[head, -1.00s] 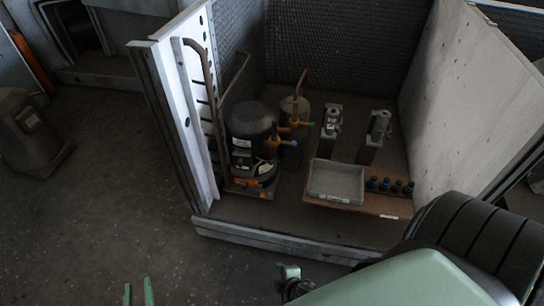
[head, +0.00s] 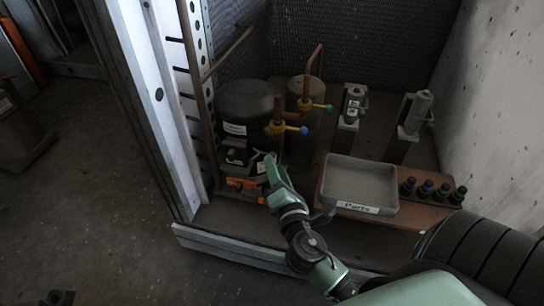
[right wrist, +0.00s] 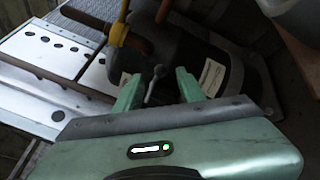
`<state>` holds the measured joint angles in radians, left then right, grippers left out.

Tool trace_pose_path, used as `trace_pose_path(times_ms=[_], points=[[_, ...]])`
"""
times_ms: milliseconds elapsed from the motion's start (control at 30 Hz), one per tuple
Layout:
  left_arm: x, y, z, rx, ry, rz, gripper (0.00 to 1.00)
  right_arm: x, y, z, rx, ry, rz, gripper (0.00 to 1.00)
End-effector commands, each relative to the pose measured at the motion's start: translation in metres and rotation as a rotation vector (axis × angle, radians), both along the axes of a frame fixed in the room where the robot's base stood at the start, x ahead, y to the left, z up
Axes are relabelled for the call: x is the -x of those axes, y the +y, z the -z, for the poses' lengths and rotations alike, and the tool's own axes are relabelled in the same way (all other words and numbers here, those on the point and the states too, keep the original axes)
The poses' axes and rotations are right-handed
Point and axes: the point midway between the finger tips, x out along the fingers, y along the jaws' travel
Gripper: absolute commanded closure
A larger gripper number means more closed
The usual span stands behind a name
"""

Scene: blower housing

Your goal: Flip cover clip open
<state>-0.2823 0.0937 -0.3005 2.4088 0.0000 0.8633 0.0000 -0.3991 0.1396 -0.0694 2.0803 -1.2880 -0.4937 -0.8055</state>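A black compressor (head: 246,105) stands inside the open metal housing, with a small box-like cover (head: 236,157) low on its front. In the right wrist view a thin grey clip lever (right wrist: 157,74) with a rounded end sticks up between my right fingers. My right gripper (head: 270,168) is at the compressor's front, just right of the cover. In the right wrist view my right gripper (right wrist: 158,90) is open, its green fingers apart on either side of the lever. I cannot tell if either finger touches it. My left gripper is not clearly visible.
A grey parts tray (head: 361,184) and several dark bottle-like items (head: 430,188) sit at right. The perforated metal frame (head: 160,95) bounds the left.

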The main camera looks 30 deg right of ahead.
Motion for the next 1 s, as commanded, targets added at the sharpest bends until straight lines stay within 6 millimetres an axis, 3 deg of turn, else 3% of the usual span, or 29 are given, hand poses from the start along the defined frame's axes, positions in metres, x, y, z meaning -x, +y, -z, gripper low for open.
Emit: trace_pose_path(times_ms=[100,300,667,800,1000], points=[[-0.001,0.000,0.000,-0.001,0.000,0.000,0.64,-0.020,-0.008,-0.001,0.001,-0.002,0.000,0.61],[-0.002,-0.001,0.000,-0.002,-0.005,0.000,0.64,-0.043,-0.016,0.001,-0.001,0.000,0.000,0.61],[-0.002,-0.001,-0.001,-0.003,-0.004,0.000,0.64,-0.049,-0.018,0.001,-0.004,0.002,-0.001,0.61],[-0.002,-0.001,-0.001,-0.003,-0.004,0.000,0.64,-0.049,-0.018,0.001,-0.004,0.002,-0.001,0.97],[-0.002,-0.001,-0.002,-0.003,-0.005,0.000,0.64,-0.049,-0.019,0.000,-0.002,0.001,-0.010,1.00]])
